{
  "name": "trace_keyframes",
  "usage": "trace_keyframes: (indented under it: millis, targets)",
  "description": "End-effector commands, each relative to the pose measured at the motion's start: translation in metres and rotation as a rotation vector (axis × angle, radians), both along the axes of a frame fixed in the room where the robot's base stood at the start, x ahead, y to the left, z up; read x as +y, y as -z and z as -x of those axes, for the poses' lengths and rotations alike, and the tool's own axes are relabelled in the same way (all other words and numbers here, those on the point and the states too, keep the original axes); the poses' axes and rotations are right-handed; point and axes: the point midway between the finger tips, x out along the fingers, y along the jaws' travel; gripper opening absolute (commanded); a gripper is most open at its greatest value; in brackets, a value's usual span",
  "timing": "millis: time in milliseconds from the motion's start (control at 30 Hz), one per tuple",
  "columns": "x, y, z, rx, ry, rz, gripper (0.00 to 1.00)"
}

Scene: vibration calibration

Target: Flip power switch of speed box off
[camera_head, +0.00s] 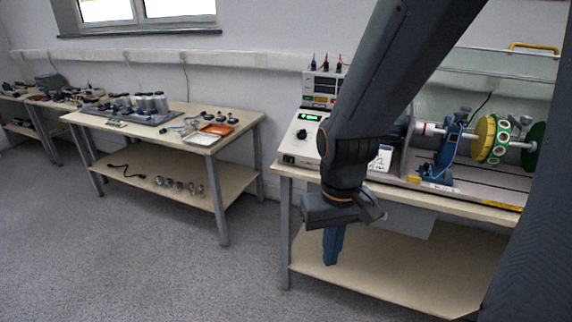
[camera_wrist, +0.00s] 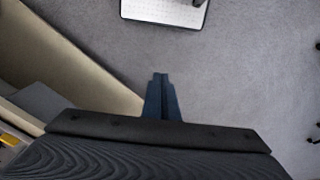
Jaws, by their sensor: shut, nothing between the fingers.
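The speed box (camera_head: 302,136) is a white box with a sloped front, a green lit display and a black knob. It sits at the left end of the right-hand table, partly hidden by my arm. Its power switch is too small to make out with certainty. My gripper (camera_head: 331,262) is in front of the table, below its top, with its blue fingers pointing down. The fingers are shut and empty. In the wrist view my gripper (camera_wrist: 161,78) shows over the grey floor, with no speed box in sight.
The right table's top (camera_head: 452,208) carries a rig with a blue stand (camera_head: 452,140) and a yellow disc (camera_head: 484,138). A power supply (camera_head: 320,90) stands behind the speed box. A second table (camera_head: 250,117) with small parts is at left. Grey floor lies open between the tables.

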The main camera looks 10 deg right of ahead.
Motion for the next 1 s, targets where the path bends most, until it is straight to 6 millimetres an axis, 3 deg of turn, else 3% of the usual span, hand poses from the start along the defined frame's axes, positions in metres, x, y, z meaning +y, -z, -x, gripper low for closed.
trace_keyframes:
  millis: [167, 267, 367, 467, 633, 767, 867, 1000]
  targets:
    - [-0.007, 0.009, 0.001, 0.044, -0.08, 0.04, 0.0]
    - [-0.021, 0.022, 0.001, 0.122, -0.232, 0.121, 0.0]
    - [-0.043, 0.037, -0.006, 0.233, -0.452, 0.249, 0.0]
    - [-0.071, 0.047, -0.026, 0.347, -0.69, 0.408, 0.0]
    - [-0.105, 0.052, -0.09, 0.51, -1.069, 0.718, 0.0]
    - [-0.106, 0.053, -0.161, 0.595, -1.336, 0.99, 0.0]
    - [-0.087, 0.054, -0.221, 0.628, -1.521, 1.219, 0.0]
    - [-0.036, 0.059, -0.293, 0.62, -1.727, 1.533, 0.0]
